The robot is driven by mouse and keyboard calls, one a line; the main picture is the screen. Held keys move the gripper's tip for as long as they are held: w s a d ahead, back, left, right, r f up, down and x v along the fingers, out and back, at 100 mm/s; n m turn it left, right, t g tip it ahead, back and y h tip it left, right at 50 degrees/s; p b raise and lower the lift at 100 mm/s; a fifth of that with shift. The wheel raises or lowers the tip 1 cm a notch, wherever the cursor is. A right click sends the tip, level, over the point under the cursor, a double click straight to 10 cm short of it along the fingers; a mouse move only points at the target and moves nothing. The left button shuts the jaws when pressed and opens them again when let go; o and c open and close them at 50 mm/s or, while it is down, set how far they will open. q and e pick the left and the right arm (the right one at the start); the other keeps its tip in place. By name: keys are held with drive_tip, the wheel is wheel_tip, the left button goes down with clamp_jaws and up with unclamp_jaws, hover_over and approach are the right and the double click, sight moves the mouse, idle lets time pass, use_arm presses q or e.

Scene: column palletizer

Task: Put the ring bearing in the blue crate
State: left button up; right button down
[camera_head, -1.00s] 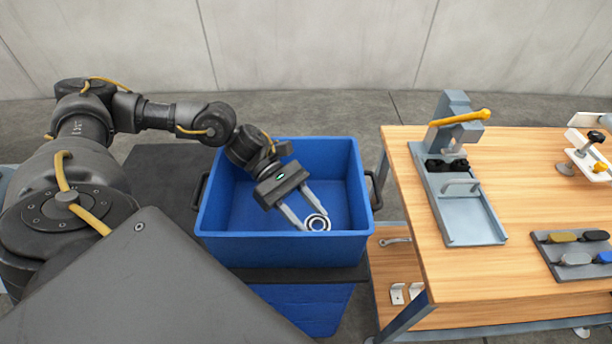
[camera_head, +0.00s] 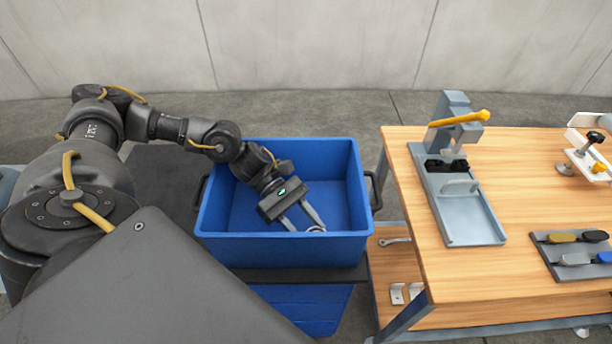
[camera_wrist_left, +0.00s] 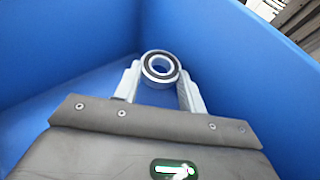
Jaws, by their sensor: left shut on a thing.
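The blue crate (camera_head: 215,218) stands open on a dark surface left of the workbench. My left gripper (camera_head: 306,229) reaches down into it and is shut on the ring bearing (camera_head: 316,229). In the head view the crate's front wall hides most of the bearing. In the left wrist view the ring bearing (camera_wrist_left: 160,67) shows as a silver ring with a dark band, held between the two fingertips of my left gripper (camera_wrist_left: 160,78). Blue crate walls (camera_wrist_left: 235,60) surround it. I cannot tell whether the bearing touches the crate floor. My right gripper is not in view.
The wooden workbench (camera_head: 420,210) stands close to the right of the crate. It carries a grey press with a yellow handle (camera_head: 460,118) and a tray of tools (camera_head: 570,260). A second blue crate (camera_head: 305,305) shows below. The crate's right half is empty.

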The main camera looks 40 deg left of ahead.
use_arm(q)
drive_tip(key=shift+s+f+b, duration=0.1)
drive_tip(key=shift+f+b, duration=0.25)
drive_tip(key=shift+b, duration=0.1)
drive_tip(key=o, duration=0.8)
drive_tip(key=r+p, duration=0.1)
drive_tip(key=p, duration=0.1)
drive_tip(key=shift+r+p, duration=0.3)
drive_tip(key=shift+r, duration=0.1)
drive_tip(key=shift+w+a+f+b, duration=0.15)
drive_tip(key=shift+a+b, duration=0.25)
drive_tip(key=shift+b, duration=0.05)
drive_tip(key=shift+w+a+f+b, duration=0.1)
drive_tip(key=shift+a+f+b, duration=0.05)
drive_tip(key=shift+a+b, duration=0.25)
drive_tip(key=b+v, duration=0.2)
drive_tip(key=v, duration=0.4)
drive_tip(key=shift+r, duration=0.35)
drive_tip(key=shift+d, duration=0.1)
